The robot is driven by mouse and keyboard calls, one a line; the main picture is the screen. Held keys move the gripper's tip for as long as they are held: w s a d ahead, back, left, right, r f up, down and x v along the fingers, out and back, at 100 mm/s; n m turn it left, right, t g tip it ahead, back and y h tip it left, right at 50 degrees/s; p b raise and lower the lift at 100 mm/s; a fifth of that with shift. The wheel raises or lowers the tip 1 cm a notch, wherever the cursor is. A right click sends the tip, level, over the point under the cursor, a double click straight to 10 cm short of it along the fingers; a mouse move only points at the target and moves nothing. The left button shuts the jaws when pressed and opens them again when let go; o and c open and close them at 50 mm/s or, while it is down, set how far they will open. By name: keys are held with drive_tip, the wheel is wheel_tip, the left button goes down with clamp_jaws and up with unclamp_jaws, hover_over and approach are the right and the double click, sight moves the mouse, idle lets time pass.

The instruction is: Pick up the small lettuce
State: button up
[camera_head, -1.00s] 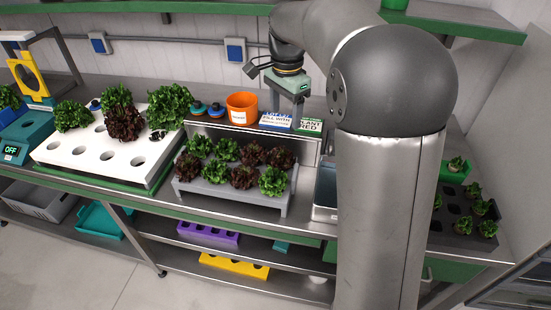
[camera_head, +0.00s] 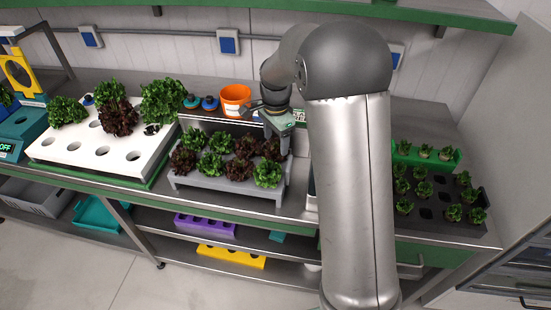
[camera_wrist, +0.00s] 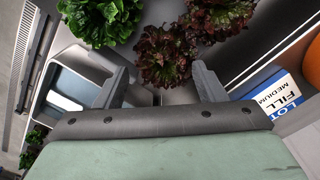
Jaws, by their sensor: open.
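Small green lettuces, such as one in the black tray (camera_head: 424,189), sit at the right behind my arm. Larger green and dark red lettuces (camera_head: 237,168) stand in a grey holder (camera_head: 228,185) on the middle of the bench. My gripper (camera_head: 284,150) is beside the right back end of that holder. A green lettuce (camera_wrist: 98,20) and dark red lettuces (camera_wrist: 163,53) lie beyond the fingertips there.
A white board with holes (camera_head: 75,150) bears big lettuces at the left. An orange pot (camera_head: 235,99) stands behind the holder. A green tray (camera_head: 408,153) with small lettuces is behind the black tray (camera_head: 480,222). A label card (camera_wrist: 275,97) is at the wrist view's right.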

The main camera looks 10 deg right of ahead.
sight(276, 146)
drive_tip(key=f, duration=0.2)
drive_tip(key=f+p, duration=0.1)
drive_tip(key=f, duration=0.1)
drive_tip(key=shift+w, duration=0.25)
drive_tip(key=c, duration=1.3)
